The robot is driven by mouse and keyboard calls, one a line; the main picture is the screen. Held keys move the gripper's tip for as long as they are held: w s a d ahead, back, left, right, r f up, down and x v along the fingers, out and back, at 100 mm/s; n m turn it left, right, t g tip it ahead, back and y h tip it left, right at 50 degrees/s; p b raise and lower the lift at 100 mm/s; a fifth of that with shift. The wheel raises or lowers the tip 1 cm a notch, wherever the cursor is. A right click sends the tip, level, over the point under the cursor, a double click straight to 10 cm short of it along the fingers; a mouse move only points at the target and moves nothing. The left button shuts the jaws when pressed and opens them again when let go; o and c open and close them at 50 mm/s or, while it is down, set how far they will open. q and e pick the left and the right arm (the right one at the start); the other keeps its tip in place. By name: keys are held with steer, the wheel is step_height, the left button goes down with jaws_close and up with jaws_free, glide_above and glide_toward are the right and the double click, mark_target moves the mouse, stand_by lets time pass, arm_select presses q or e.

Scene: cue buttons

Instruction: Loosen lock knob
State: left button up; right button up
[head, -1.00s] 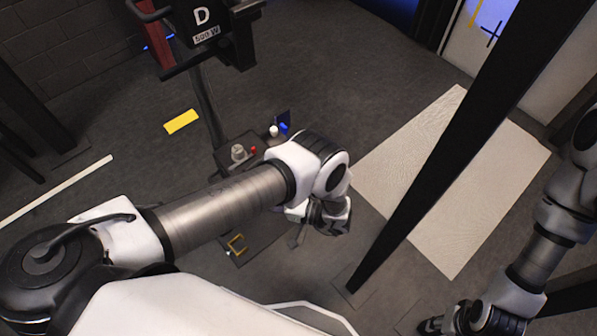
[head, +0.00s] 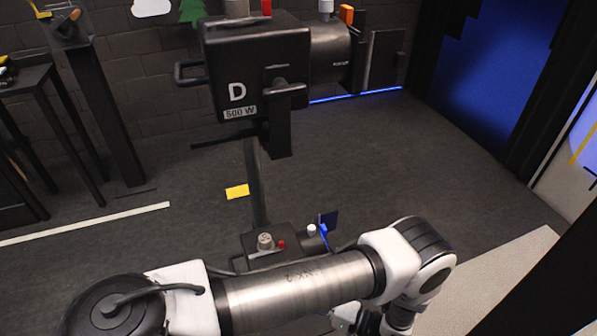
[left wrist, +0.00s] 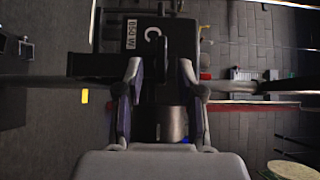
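A black lamp (head: 265,65) marked D, 500 W, hangs on a stand at the upper middle of the head view. A dark T-shaped handle (head: 286,89) sits at its bracket; I cannot tell if this is the lock knob. A round grey knob (head: 265,240) sits on a black box below. My left gripper (head: 395,325) is low right of the box in the head view, partly cut off. In the left wrist view the left gripper (left wrist: 161,75) has its fingers apart, with a black lamp (left wrist: 177,45) marked C, 650 W, beyond them. My right gripper is out of view.
The black box (head: 255,262) also bears a red button (head: 282,244), with a white knob (head: 311,230) and a blue piece (head: 324,229) beside it. A yellow floor mark (head: 237,191) lies behind. A dark post (head: 545,285) stands at right. The middle floor is open.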

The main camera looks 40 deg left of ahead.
arm_select(q)
steer(key=x, duration=0.2)
steer(key=shift+s+a+b, duration=0.15)
steer(key=shift+a+b, duration=0.15)
steer(key=shift+b, duration=0.05)
jaws_close()
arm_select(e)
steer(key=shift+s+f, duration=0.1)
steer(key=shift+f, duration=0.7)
arm_select(q)
steer(key=shift+r, duration=0.1)
